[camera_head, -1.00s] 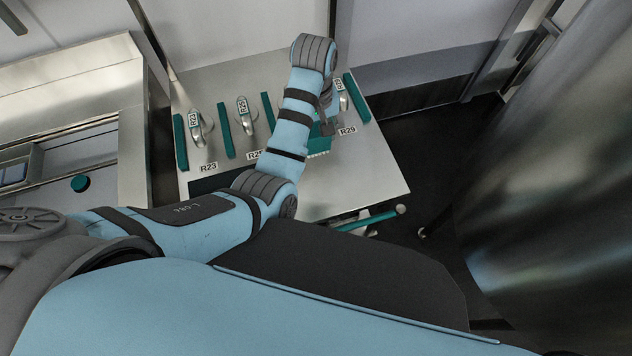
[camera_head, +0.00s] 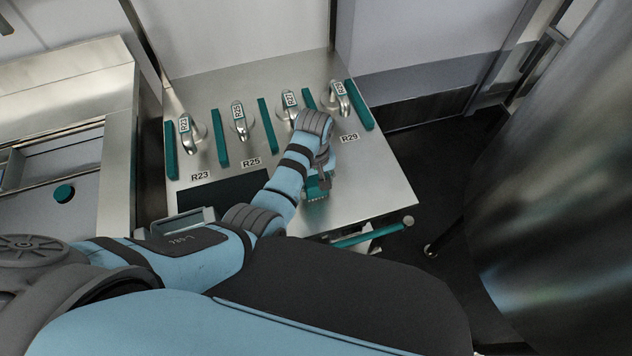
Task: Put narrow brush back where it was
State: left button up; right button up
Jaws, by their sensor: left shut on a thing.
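My left arm reaches from the left over a steel worktop. My left gripper (camera_head: 322,178) is shut on a teal brush (camera_head: 317,190), which I take to be the narrow brush. Its bristle edge faces the front of the worktop, and the gripper and wrist hide much of it. I cannot tell whether it touches the steel. The brush is in front of a row of metal holders tagged R23 (camera_head: 187,132), R25 (camera_head: 240,122), R27 (camera_head: 290,106) and R29 (camera_head: 341,98). My right gripper is not in view.
Upright teal dividers (camera_head: 220,138) separate the holders. A dark rectangle (camera_head: 215,194) lies left of my forearm. The steel worktop (camera_head: 375,185) is clear at the right. A teal-handled item (camera_head: 370,237) is below its front edge. A large steel vessel (camera_head: 560,180) stands far right.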

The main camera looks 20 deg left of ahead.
aim_at(315, 179)
pick_arm(q)
jog(key=o, duration=1.4)
jog(key=shift+o, duration=0.2)
jog(key=shift+f, duration=0.1)
notch_tip(315, 179, up, 12)
jog(key=p, duration=0.3)
jog(key=shift+f+p, duration=0.2)
jog(key=shift+p, duration=0.2)
jog(key=shift+s+r, duration=0.1)
jog(key=shift+r, duration=0.3)
